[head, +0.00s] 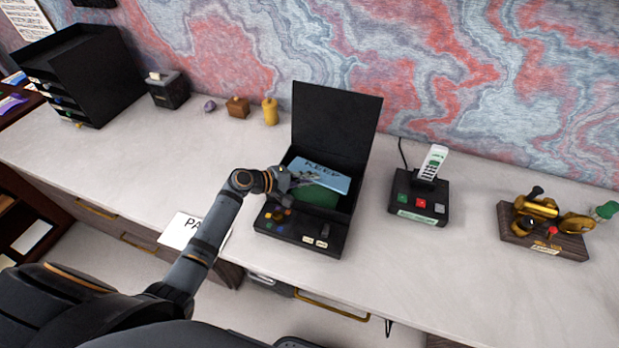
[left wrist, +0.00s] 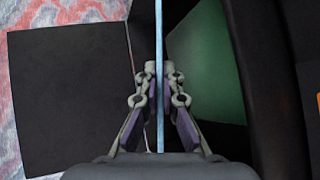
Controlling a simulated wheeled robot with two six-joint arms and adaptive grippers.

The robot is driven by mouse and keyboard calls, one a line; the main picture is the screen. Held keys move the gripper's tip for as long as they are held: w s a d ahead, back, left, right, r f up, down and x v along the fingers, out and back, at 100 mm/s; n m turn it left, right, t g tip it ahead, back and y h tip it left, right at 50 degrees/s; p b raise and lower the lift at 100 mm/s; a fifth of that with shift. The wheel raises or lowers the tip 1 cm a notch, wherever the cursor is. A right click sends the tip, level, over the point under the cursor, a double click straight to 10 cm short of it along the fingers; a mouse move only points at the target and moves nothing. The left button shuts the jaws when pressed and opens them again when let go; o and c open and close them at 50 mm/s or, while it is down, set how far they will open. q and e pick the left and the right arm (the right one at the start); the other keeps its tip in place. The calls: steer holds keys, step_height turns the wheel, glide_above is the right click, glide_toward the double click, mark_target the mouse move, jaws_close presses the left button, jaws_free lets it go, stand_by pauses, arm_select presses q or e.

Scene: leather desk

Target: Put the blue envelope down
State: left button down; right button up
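The blue envelope (head: 318,175), with "KEEP" lettering, is at the open black box (head: 359,177) in the head view. My left gripper (head: 292,181) is shut on its left end. In the left wrist view the envelope (left wrist: 159,60) shows edge-on as a thin blue line between the two fingers (left wrist: 160,75). A green surface (head: 314,195) lies inside the box below the envelope; I cannot tell whether they touch. The box's lid (head: 333,120) stands raised at the back. My right gripper is not in view.
A "PA…" card (head: 182,231) lies left of the box, by my left arm. A phone on a black base (head: 420,195) stands to the right, and a brass device on wood (head: 545,230) farther right. A black drawer stack (head: 85,75) is at the far left.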

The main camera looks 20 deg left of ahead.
arm_select(q)
steer(key=shift+f, duration=0.25)
steer(key=c, duration=1.5)
jaws_free()
steer(key=shift+r, duration=0.25)
steer(key=v, duration=1.2)
steer(key=shift+a+b, duration=0.1)
steer(key=shift+b, duration=0.25)
